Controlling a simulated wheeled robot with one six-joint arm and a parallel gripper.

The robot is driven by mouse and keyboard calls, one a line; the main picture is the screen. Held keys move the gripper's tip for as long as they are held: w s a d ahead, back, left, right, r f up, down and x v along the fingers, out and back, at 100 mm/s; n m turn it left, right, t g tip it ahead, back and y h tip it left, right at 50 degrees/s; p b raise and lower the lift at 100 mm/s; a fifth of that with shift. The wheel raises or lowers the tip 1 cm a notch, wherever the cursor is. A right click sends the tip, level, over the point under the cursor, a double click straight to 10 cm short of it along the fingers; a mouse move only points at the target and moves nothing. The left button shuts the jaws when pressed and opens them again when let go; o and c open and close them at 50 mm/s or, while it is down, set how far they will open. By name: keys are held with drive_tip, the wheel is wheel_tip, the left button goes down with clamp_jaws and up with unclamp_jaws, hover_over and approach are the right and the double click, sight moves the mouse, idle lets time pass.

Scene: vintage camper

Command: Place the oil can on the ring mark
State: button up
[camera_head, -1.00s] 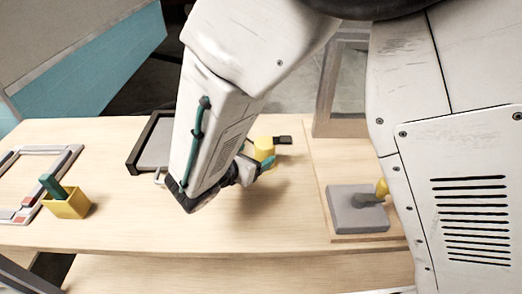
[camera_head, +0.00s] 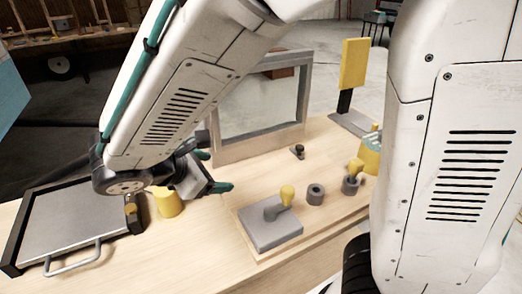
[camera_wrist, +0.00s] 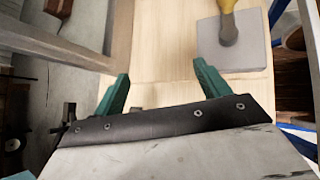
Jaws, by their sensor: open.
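My gripper (camera_head: 213,172) is open and empty above the wooden tabletop, its teal fingers spread; they also show in the wrist view (camera_wrist: 160,72). A yellow, roughly cylindrical object (camera_head: 167,203) stands just left of and below the gripper, partly behind my wrist. A green and yellow object (camera_head: 370,158) stands at the right end of the table, partly hidden by my body. I cannot tell whether either one is the oil can. No ring mark can be made out in either view.
A grey block with a yellow-knobbed lever (camera_head: 270,225) sits right of the gripper. Beyond are a grey ring-like cylinder (camera_head: 316,194), a knobbed cylinder (camera_head: 351,186) and a small dark item (camera_head: 297,151). A grey-framed panel (camera_head: 262,100) stands behind. A black-edged tray (camera_head: 70,230) lies left.

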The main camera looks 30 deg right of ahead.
drive_tip(key=s+d+r+m+g+y, duration=0.1)
drive_tip(key=s+d+r+m+y, duration=0.2)
drive_tip(key=s+d+m, duration=0.3)
drive_tip(key=s+d+r+m+g+y, duration=0.2)
drive_tip(key=s+d+m+y, duration=0.4)
drive_tip(key=s+m, duration=0.5)
drive_tip(key=shift+d+r+m, duration=0.25)
drive_tip(key=shift+r+m, duration=0.45)
drive_tip(key=shift+r, duration=0.15)
idle(0.5)
